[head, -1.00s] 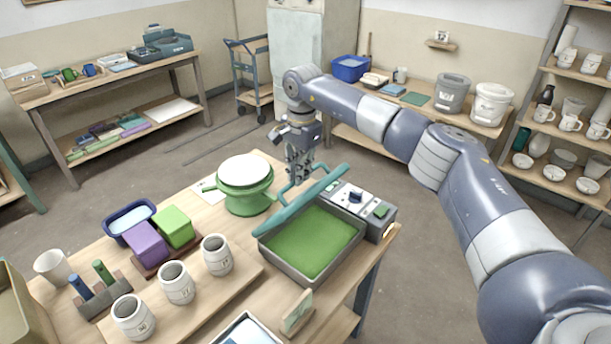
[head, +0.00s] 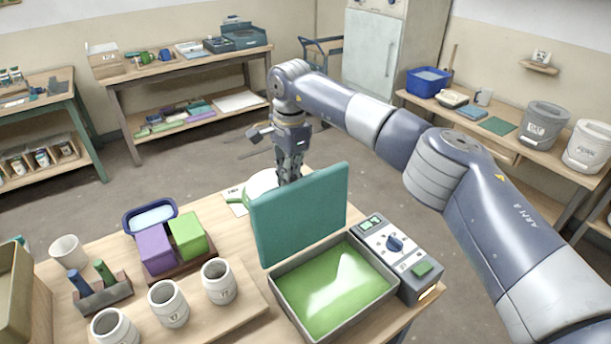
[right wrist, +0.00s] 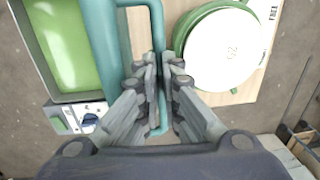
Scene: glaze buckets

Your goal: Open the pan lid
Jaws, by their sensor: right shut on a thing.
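The grey pan (head: 360,317) stands on the table's right part, with green glaze (head: 325,287) exposed inside. Its teal lid (head: 302,215) stands about upright along the pan's back-left edge. My right gripper (head: 289,172) is behind the lid, its fingertips partly hidden by it. In the right wrist view, my right gripper (right wrist: 160,62) is shut on the lid's teal bar handle (right wrist: 158,118), and the lid (right wrist: 102,50) shows edge-on beside the open pan. My left gripper is in neither view.
A control box (head: 398,255) with a blue knob adjoins the pan's right side. A green round stand with a white top (right wrist: 222,50) is close beside the gripper. Purple (head: 154,247) and green blocks (head: 188,235) and several white cups stand to the left.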

